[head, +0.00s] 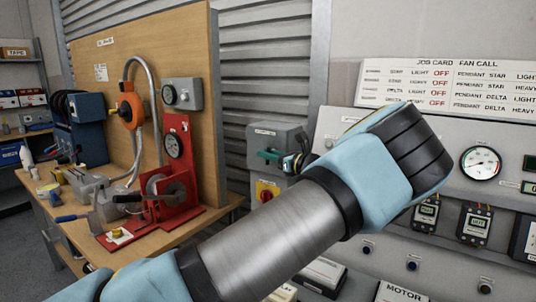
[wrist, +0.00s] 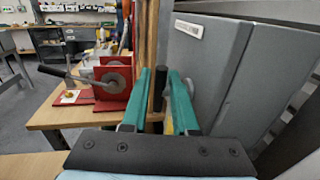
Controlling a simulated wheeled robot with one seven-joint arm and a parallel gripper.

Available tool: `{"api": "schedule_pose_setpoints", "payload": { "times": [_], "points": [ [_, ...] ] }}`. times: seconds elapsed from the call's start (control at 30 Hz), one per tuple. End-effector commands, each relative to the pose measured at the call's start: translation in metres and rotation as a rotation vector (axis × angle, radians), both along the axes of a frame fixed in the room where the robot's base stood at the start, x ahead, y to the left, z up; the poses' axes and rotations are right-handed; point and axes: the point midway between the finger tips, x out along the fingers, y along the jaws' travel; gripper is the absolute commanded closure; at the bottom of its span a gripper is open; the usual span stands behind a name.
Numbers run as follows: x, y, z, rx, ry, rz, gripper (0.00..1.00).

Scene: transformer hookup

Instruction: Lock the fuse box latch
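The grey fuse box (head: 288,134), with a white label, is on the corrugated wall right of the wooden board. In the wrist view its grey front (wrist: 205,75) fills the right side, with a vertical seam. My gripper (head: 268,155) shows as teal fingers in front of the box. In the wrist view my gripper (wrist: 162,85) has its fingers apart. A dark upright piece (wrist: 157,115) shows between them; I cannot tell whether it is the latch or whether a finger touches it. The latch is not clearly seen in either view.
A red-and-yellow switch (head: 266,191) is below the box. The wooden board (head: 125,45) stands left of it, above a workbench with a red winch-like fixture (head: 177,190). A sloped panel with gauges (head: 481,163) is at the right, partly behind my arm.

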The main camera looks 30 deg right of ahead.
Motion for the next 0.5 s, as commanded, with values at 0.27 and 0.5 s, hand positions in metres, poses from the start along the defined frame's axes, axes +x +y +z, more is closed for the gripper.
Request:
{"api": "schedule_pose_setpoints", "payload": {
  "times": [0.27, 0.5],
  "points": [
    [-0.0003, -0.0001, 0.0001, 0.0, 0.0, 0.0, 1.0],
    [-0.0003, -0.0001, 0.0001, 0.0, 0.0, 0.0, 1.0]
  ]
}}
